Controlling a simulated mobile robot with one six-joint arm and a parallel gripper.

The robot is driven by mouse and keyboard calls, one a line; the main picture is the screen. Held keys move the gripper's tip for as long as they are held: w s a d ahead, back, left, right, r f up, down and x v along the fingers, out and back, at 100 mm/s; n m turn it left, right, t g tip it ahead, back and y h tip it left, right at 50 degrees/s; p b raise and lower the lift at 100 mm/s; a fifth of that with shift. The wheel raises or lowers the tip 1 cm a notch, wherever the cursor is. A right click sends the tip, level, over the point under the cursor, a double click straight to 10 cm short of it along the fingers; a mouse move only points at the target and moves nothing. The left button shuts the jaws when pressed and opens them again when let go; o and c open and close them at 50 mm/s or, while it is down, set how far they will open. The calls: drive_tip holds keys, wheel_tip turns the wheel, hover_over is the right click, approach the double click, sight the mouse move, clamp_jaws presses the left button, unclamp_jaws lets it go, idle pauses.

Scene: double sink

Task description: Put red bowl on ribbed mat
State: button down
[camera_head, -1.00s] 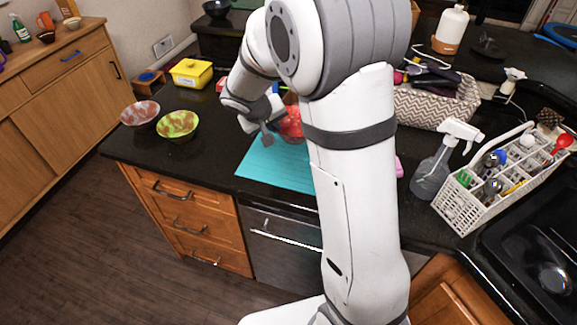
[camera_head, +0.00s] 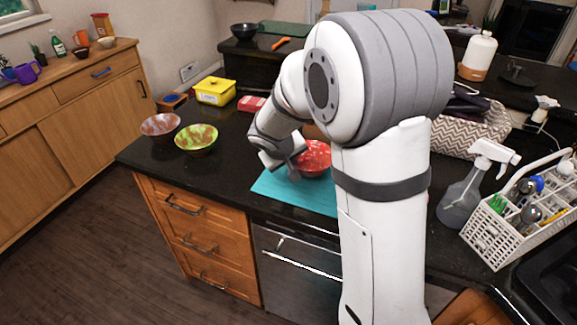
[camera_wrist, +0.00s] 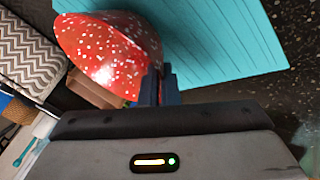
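The red bowl (camera_head: 316,157), speckled with white, is at the far part of the teal ribbed mat (camera_head: 290,192), partly behind my arm in the head view. My gripper (camera_head: 293,172) is at the bowl's near left side. In the wrist view, the bowl (camera_wrist: 108,48) overlaps a corner of the ribbed mat (camera_wrist: 225,35). The fingers (camera_wrist: 160,85) are close together at the bowl's rim and look shut on its wall. I cannot tell whether the bowl's underside touches the mat.
A green-red bowl (camera_head: 196,139) and a pink-brown bowl (camera_head: 160,126) stand left of the mat. A yellow box (camera_head: 215,91) is behind them. A patterned basket (camera_head: 475,135), a spray bottle (camera_head: 462,195) and a white cutlery caddy (camera_head: 510,225) stand to the right.

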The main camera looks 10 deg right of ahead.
drive_tip(key=shift+f, duration=0.6)
drive_tip(key=shift+s+a+r, duration=0.1)
drive_tip(key=shift+s+a, duration=0.15)
drive_tip(key=shift+s, duration=0.05)
drive_tip(key=shift+f+b, duration=0.4)
drive_tip(key=shift+b, duration=0.1)
drive_tip(key=c, duration=1.7)
unclamp_jaws()
drive_tip(key=shift+w+d, duration=0.1)
drive_tip(key=shift+r, duration=0.1)
